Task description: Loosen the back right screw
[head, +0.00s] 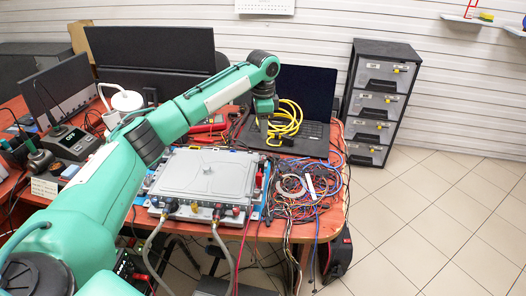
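A grey metal housing (205,178) lies flat on the red-brown workbench, with dark hose fittings and two grey hoses (222,248) at its front edge. The back right screw is too small to make out. My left arm reaches in from the left over the housing. My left gripper (265,122) points down above the bench, around the housing's back right corner in the picture. Its fingers are small and dark against the clutter, so its opening and its height are unclear. My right gripper is out of view.
A yellow cable coil (286,121) lies by an open black laptop (306,92) behind the gripper. Tangled wires (305,188) cover the bench right of the housing. A soldering station (71,143) stands at left. A drawer cabinet (381,103) stands beyond; the tiled floor at right is clear.

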